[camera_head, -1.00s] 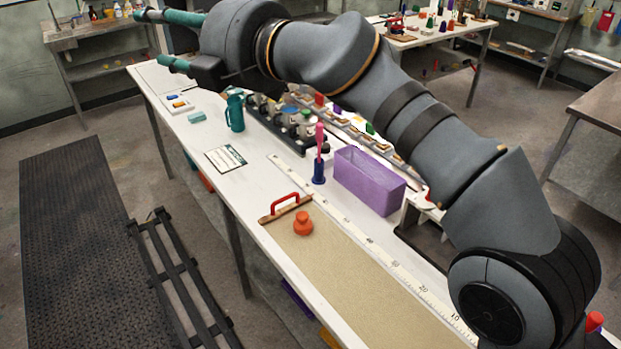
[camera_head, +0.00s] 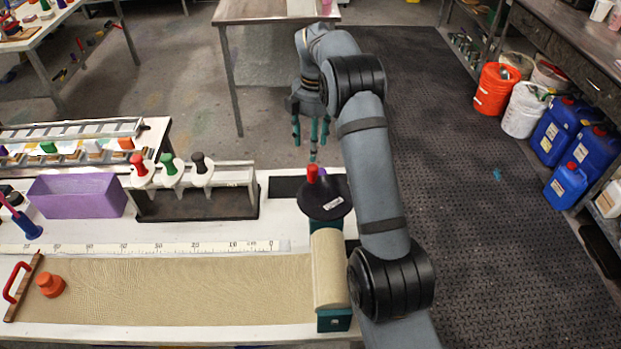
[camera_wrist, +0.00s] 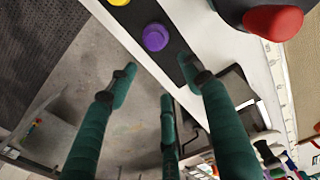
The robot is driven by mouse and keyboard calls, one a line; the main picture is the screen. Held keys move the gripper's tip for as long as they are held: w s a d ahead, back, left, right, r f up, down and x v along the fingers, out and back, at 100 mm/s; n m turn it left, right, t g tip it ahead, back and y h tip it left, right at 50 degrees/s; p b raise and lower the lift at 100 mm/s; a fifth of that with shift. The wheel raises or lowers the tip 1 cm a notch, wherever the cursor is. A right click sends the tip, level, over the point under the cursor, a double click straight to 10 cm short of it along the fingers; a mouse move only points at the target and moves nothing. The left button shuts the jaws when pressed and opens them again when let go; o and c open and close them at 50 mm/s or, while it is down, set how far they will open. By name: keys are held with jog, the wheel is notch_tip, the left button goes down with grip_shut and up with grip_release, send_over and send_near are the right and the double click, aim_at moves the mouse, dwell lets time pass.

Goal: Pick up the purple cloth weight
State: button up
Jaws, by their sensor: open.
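The purple cloth weight (camera_wrist: 155,37) is a small round knob on a dark strip (camera_wrist: 136,19) in the wrist view. I cannot make it out in the head view. My gripper (camera_wrist: 160,80) has teal fingers that are spread apart with nothing between them. The weight lies beyond the fingertips, toward the top of the wrist view, apart from them. In the head view, my gripper (camera_head: 308,135) hangs with fingers down, beyond the far edge of the white table.
A yellow knob (camera_wrist: 118,2) sits near the purple one. A black round piece with a red knob (camera_head: 312,173) stands at the table's right end, beside a beige roller (camera_head: 328,268). A purple bin (camera_head: 78,195) and a stand of colored-handled tools (camera_head: 172,170) are farther left.

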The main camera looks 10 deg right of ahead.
aim_at(321, 172)
jog(key=shift+s+d+f+m+g, duration=0.15)
jog(key=shift+s+d+f, duration=0.15)
jog(key=shift+d+f, duration=0.3)
jog(key=shift+s+d+f+m+g, duration=0.15)
jog(key=shift+s+d+f, duration=0.15)
jog(key=shift+d, duration=0.35)
notch_tip(321, 172, down, 4)
jog(key=shift+w+r, duration=0.1)
jog(key=shift+r, duration=0.1)
jog(key=shift+f+p, duration=1.25)
jog(key=shift+f, duration=1.55)
grip_shut()
